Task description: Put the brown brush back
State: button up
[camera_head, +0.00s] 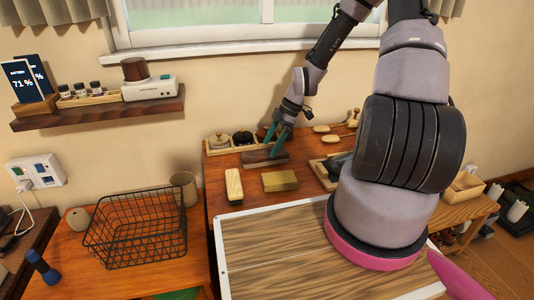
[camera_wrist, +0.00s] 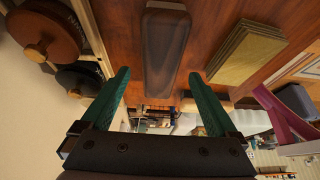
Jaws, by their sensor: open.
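The brown brush, a dark wood block with rounded ends (camera_head: 263,159), lies on the reddish wooden table near the wall. It also shows in the wrist view at top centre (camera_wrist: 165,50). My gripper (camera_head: 273,143) has green fingers and is open and empty. In the head view it is right by the brush, with its fingertips overlapping the brush's back side. In the wrist view (camera_wrist: 158,76) the fingers are spread on either side of the brush's near end, and I see no contact. The exact gap to the brush cannot be told.
A light brush (camera_head: 234,185) and a yellowish block (camera_head: 280,181) lie in front. Light wooden brushes (camera_head: 325,138) lie to the right. A white-edged board (camera_head: 222,254) and wire basket (camera_head: 140,228) are nearer.

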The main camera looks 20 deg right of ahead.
jog(key=s+d+r+m+t+h, duration=0.1)
jog(key=s+d+r+m+h, duration=0.15)
jog(key=r+m, duration=0.7)
jog(key=s+d+r+m+t+h, duration=0.2)
jog(key=s+d+r, duration=0.15)
jog(key=r, duration=1.25)
jog(key=s+a+r+m+t+y, duration=0.1)
jog(key=s+r+m+t, duration=0.3)
jog(key=s+r+m, duration=0.6)
jog(key=shift+s+a+r+m, duration=0.35)
jog(key=shift+s+a+r, duration=0.55)
jog(key=shift+s+r, duration=0.75)
